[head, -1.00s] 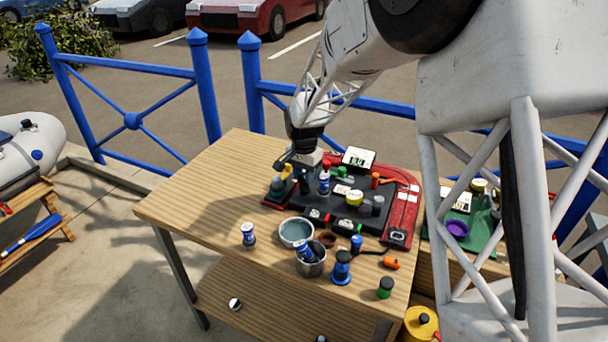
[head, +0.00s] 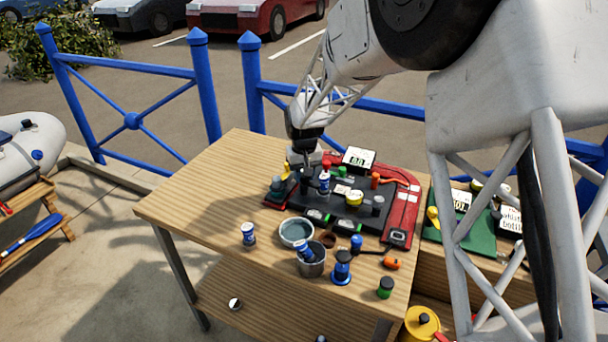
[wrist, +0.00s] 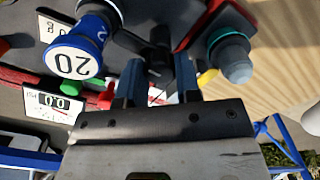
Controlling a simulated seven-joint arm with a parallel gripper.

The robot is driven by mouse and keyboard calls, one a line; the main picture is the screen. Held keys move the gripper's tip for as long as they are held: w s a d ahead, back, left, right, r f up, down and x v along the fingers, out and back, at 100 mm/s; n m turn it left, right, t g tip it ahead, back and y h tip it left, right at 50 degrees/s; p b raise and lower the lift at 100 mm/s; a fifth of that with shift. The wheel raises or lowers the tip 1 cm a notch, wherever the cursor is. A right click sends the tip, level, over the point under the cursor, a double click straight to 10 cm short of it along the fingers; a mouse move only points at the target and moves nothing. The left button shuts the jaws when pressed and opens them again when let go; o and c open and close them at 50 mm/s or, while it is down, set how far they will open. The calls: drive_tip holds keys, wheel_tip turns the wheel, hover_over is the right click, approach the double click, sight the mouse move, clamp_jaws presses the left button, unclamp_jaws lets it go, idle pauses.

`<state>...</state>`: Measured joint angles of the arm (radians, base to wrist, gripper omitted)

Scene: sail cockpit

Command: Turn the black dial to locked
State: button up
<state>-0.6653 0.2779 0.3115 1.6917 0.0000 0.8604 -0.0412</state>
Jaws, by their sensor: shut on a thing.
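My gripper (wrist: 158,68) points down at the black panel (head: 335,208) on the wooden table. In the wrist view its two blue-grey fingers stand on either side of a black dial (wrist: 160,46) and are shut on it. The dial's pointer and any locked mark cannot be made out. In the head view my gripper (head: 306,163) is at the panel's back left, and I cannot clearly pick out the dial beneath it.
A blue-and-white bottle marked 20 (wrist: 80,48) stands close on one side of the fingers, and a teal-grey knob (wrist: 233,58) on the other. A white gauge (head: 358,158) stands behind the panel. A grey bowl (head: 296,233) and blue bottles are in front. The table's left is clear.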

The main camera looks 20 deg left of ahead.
drive_tip(key=shift+n, duration=0.5)
drive_tip(key=o, duration=0.9)
drive_tip(key=shift+r, duration=3.85)
